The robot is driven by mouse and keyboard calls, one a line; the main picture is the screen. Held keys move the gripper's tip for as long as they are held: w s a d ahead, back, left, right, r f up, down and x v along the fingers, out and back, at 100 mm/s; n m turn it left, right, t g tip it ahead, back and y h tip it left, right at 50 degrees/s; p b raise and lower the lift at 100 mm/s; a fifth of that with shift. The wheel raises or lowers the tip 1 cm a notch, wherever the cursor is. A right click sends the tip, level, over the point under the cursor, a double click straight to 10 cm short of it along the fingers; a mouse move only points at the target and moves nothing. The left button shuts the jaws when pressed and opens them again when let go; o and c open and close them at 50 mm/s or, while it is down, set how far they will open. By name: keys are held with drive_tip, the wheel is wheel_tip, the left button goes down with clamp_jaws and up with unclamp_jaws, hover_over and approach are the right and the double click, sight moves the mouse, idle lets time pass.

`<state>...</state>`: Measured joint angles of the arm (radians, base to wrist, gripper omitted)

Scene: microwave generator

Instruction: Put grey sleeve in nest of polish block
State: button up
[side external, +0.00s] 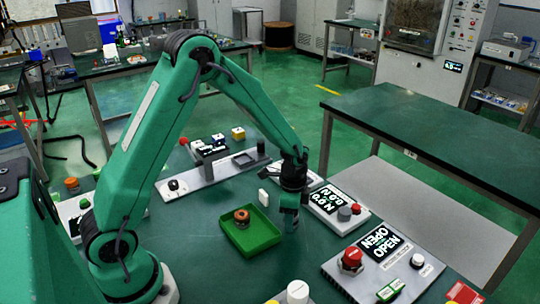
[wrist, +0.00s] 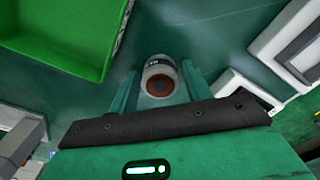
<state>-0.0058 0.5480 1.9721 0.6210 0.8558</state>
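My gripper (side external: 290,222) hangs low over the green table, right of the green tray, in the side external view. In the wrist view, my gripper's two green fingers (wrist: 161,75) stand apart. A short grey-white cylinder (wrist: 158,67) with a dark marking and a reddish-brown round end sits between them; it looks like the grey sleeve. The fingers are close on both sides, but I cannot tell whether they touch it. In the side external view it is hidden by the fingers. I cannot say for sure which fixture is the polish block.
The green tray (side external: 271,241) holds an orange-brown ring (side external: 241,215). Behind it stands a light plate (side external: 190,184) with grey fixtures. Display panels (side external: 328,200) and a panel with a red knob (side external: 351,258) lie to the right.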

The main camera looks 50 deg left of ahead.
drive_tip(key=shift+o, duration=0.7)
drive_tip(key=shift+r, duration=0.1)
drive_tip(key=shift+r, duration=3.8)
drive_tip(key=shift+r, duration=0.15)
